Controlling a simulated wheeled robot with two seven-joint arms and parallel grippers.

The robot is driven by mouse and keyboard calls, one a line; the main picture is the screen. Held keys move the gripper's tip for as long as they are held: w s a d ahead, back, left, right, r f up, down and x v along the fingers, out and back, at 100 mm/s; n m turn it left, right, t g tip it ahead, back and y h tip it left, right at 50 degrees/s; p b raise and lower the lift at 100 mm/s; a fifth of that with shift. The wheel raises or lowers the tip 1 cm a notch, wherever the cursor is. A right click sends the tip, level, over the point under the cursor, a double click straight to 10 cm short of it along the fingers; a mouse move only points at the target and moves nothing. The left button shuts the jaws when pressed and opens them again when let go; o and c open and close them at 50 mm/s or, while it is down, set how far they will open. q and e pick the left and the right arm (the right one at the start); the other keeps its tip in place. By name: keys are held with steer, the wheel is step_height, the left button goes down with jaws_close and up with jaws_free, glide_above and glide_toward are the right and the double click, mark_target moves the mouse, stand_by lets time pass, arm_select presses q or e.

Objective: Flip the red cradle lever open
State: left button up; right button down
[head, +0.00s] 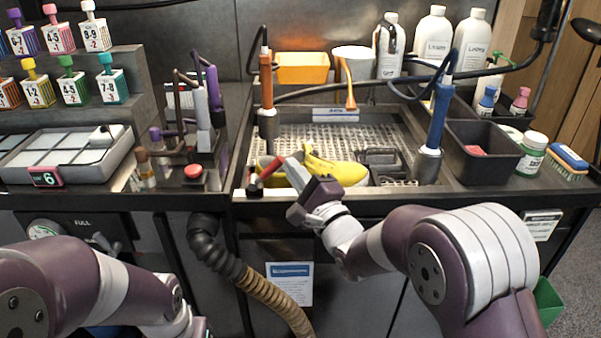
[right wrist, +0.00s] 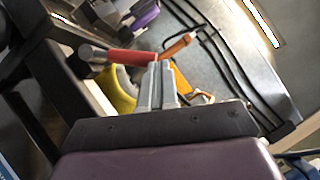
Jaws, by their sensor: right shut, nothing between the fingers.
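The red lever (head: 270,168) slants at the front left of the wash tray, beside the yellow sneaker (head: 345,172). In the right wrist view the red lever (right wrist: 132,57) lies across just beyond my fingertips, with part of the yellow sneaker (right wrist: 120,92) below it. My right gripper (head: 294,168) is shut and empty, its tips close to the lever's right end; I cannot tell whether they touch. Its fingers (right wrist: 160,68) lie side by side in the right wrist view. The cradle is mostly hidden. Only the edge of my left gripper shows at the bottom of the head view.
The wash tray (head: 240,172) has a raised front rim. An orange-handled tool (head: 266,80) and a blue-handled tool (head: 440,110) stand upright at its sides. A dark brush-like block (head: 382,162) lies right of the sneaker. A red button (head: 193,171) is at left.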

steer(key=a+r+n+g+h+p, duration=0.1)
steer(key=a+r+n+g+p, duration=0.2)
steer(key=p, duration=0.5)
steer(key=shift+a+r+n+g, duration=0.4)
steer(key=shift+a+r+n, duration=0.3)
steer(key=shift+a+n, duration=0.75)
steer(key=shift+w, duration=0.15)
